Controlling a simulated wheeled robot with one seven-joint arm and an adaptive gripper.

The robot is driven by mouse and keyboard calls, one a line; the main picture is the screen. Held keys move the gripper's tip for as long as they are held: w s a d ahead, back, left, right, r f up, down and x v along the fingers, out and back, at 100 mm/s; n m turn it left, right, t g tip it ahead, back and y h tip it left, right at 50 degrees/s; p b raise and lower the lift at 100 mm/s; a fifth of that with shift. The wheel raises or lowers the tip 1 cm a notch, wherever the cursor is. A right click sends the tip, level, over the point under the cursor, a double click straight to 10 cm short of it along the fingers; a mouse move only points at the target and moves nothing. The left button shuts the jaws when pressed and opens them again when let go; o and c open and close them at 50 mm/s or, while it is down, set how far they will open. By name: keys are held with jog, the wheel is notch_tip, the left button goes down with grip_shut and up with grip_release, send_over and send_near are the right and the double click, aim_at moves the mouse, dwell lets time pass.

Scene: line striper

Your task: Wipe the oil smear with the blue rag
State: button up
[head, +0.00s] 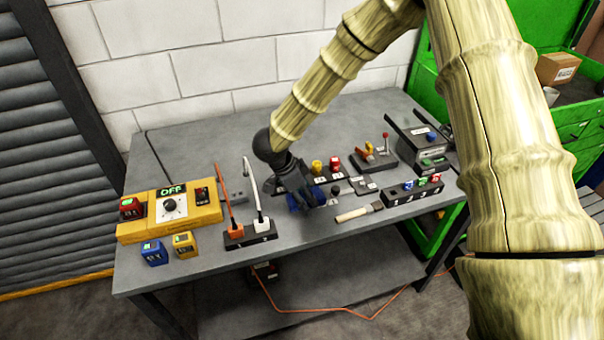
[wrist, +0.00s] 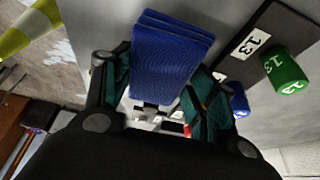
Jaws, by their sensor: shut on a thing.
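The blue rag (wrist: 172,50) is a folded, ribbed blue pad between the two fingers of my gripper (wrist: 165,80) in the wrist view. My gripper is shut on it. In the head view my gripper (head: 305,196) is low over the middle of the grey workbench (head: 300,258), with blue showing at its fingers. I cannot tell whether the rag touches the bench top. I cannot make out the oil smear in either view; my gripper and arm hide part of the bench.
A brush (head: 358,212) lies just right of my gripper. A black block with coloured pegs (head: 413,190) is further right. A socket block with orange and white plugs (head: 250,236) stands left, beside a yellow control box (head: 170,210). Small levers and knobs (head: 333,165) stand behind.

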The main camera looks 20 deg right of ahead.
jog(key=shift+s+r+p, duration=0.15)
jog(key=shift+r+p, duration=0.2)
jog(key=shift+r, duration=0.3)
jog(key=shift+s+r+p, duration=0.15)
jog(key=shift+r+p, duration=0.2)
jog(key=shift+r, duration=0.25)
jog(key=shift+w+r+p, duration=0.25)
jog(key=shift+r+p, duration=0.7)
jog(key=shift+p, duration=0.1)
jog(key=shift+s+r+p, duration=0.15)
jog(key=shift+r+p, duration=0.5)
jog(key=shift+r, duration=0.1)
jog(key=shift+f, duration=0.15)
